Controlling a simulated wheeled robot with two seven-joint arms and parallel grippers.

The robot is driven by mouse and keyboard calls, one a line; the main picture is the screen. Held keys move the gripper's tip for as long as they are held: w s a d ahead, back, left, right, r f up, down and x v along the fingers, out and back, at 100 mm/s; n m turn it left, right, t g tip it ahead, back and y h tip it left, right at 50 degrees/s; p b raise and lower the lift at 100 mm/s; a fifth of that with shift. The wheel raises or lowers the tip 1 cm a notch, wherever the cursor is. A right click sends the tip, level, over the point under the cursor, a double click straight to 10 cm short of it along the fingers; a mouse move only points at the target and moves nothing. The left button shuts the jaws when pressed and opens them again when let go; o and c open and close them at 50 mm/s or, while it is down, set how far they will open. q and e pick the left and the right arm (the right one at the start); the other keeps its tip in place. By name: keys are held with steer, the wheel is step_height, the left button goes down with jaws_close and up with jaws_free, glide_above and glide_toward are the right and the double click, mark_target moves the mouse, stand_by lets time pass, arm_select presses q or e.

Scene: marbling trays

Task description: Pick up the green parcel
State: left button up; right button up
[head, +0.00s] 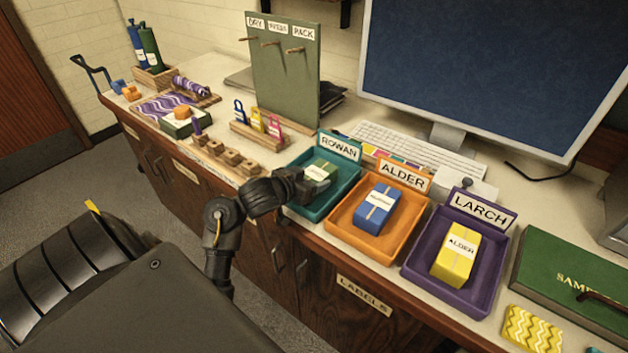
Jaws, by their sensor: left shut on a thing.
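The green parcel (321,171) with a pale label sits in the teal tray (347,182) marked ROWAN, at the middle of the head view. My left gripper (305,183) reaches in over the tray's left front side and is shut on the green parcel. The gripper hides the parcel's near left part, so the fingertips are hard to make out. I cannot tell whether the parcel touches the tray floor. My right gripper is not in view.
An orange tray (342,224) marked ALDER holds a blue parcel (376,208). A purple tray (415,254) marked LARCH holds a yellow parcel (456,255). A wooden peg rack (232,160) stands left of my gripper. A keyboard (420,150) and monitor (490,70) are behind the trays.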

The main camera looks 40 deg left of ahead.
mark_target(311, 177)
arm_select(q)
steer(key=shift+r, duration=0.1)
steer(key=shift+r+p, duration=0.3)
steer(key=shift+r, duration=0.2)
step_height(311, 177, up, 3)
steer(key=shift+r+p, duration=0.1)
steer(key=shift+p, duration=0.8)
steer(key=d+r+p, duration=0.1)
steer(key=s+d+r+p, duration=0.1)
steer(key=r, duration=0.1)
steer(key=s+d+r+p, duration=0.1)
steer(key=shift+r, duration=0.2)
steer(key=s+d+r+p, duration=0.4)
steer(key=s+d+p, duration=0.1)
steer(key=d, duration=0.3)
steer(key=shift+s+d+r+p, duration=0.15)
steer(key=shift+s+d+p, duration=0.2)
